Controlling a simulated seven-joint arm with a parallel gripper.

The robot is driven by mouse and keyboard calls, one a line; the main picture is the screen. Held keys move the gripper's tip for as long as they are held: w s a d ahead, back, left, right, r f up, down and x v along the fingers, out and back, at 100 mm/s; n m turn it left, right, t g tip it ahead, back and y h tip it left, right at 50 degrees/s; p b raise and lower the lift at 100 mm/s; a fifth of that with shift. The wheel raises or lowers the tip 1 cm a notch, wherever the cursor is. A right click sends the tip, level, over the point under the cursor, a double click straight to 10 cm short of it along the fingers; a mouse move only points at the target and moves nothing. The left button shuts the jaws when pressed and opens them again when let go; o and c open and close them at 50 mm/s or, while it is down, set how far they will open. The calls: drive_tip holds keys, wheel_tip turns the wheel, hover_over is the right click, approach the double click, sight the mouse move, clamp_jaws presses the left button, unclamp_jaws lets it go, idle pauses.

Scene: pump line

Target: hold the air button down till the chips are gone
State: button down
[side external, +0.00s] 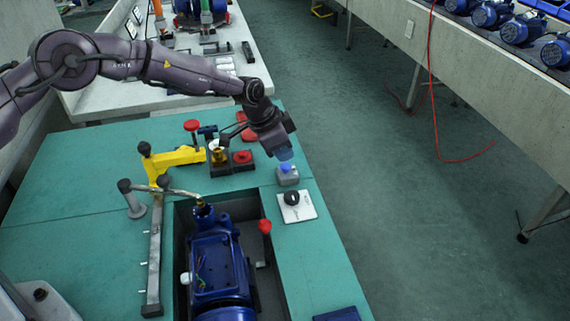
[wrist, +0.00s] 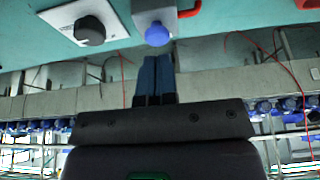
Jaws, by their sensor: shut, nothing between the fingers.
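The air button appears to be the blue button (side external: 286,167) on a small grey box (side external: 288,179) at the bench's right edge. It also shows in the wrist view (wrist: 158,34), just beyond my fingertips. My gripper (side external: 284,155) is shut and empty, pointing down just above the button. In the wrist view my fingers (wrist: 155,60) lie together, and a small gap seems to separate them from the button; contact cannot be confirmed. A blue pump (side external: 215,260) sits in a dark recess, with a bent pipe (side external: 170,190) ending over its top. I cannot make out any chips.
A white plate with a black knob (side external: 292,198) lies close to the button box. A red button (side external: 242,157), a yellow clamp (side external: 175,160) and a red-topped post (side external: 265,226) stand nearby. Open floor (side external: 400,190) lies right of the bench.

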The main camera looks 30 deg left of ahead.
drive_tip(key=shift+w+d, duration=0.15)
drive_tip(key=shift+d, duration=0.05)
drive_tip(key=shift+f, duration=0.1)
drive_tip(key=shift+f, duration=1.2)
idle(1.0)
drive_tip(key=shift+r, duration=3.15)
